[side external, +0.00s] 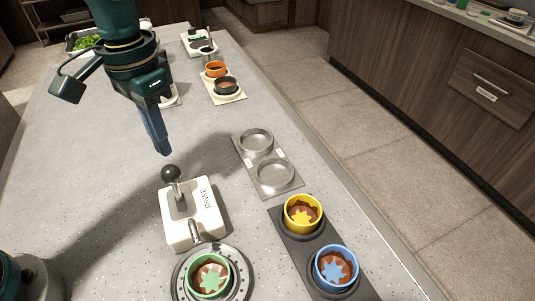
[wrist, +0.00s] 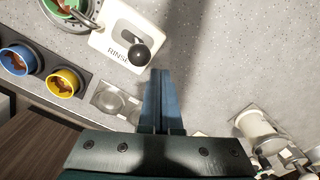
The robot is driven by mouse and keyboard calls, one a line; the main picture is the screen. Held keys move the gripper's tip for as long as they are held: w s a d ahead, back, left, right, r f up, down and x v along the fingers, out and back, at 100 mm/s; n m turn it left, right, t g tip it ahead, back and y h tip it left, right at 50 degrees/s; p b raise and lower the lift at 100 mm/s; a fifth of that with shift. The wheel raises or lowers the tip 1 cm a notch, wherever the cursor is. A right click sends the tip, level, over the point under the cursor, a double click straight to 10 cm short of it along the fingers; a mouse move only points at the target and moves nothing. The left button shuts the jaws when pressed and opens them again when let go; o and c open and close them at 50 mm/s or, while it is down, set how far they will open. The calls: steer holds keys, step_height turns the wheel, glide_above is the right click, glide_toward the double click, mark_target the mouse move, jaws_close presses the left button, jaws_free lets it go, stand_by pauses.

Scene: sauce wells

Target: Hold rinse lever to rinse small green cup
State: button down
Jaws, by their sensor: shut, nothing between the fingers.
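The small green cup (side external: 209,275) sits on the round rinse plate (side external: 180,284) at the bottom of the side view, with brown sauce residue inside. It is partly cut off at the top left of the wrist view (wrist: 62,4). The white rinse block (side external: 206,228), marked RINSE, stands just behind it. Its lever with a black ball knob (side external: 171,173) points up; the knob also shows in the wrist view (wrist: 138,55). My gripper (side external: 164,150) is shut and empty, above and a little behind the knob, apart from it. Its blue fingers show in the wrist view (wrist: 159,72).
A dark tray (side external: 287,243) holds a yellow cup (side external: 303,213) and a blue cup (side external: 336,267), both with brown residue. A metal tray with two empty wells (side external: 263,158) is behind them. Orange (side external: 215,69) and black (side external: 226,86) cups stand farther back. The counter left of the lever is clear.

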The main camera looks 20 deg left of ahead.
mark_target(169, 170)
stand_by(0.3)
steer(key=shift+f, duration=2.05)
steer(key=shift+s+d, duration=1.35)
steer(key=shift+d, duration=0.05)
steer(key=shift+w+a, duration=1.75)
steer(key=shift+a, duration=0.05)
step_height(169, 170, up, 8)
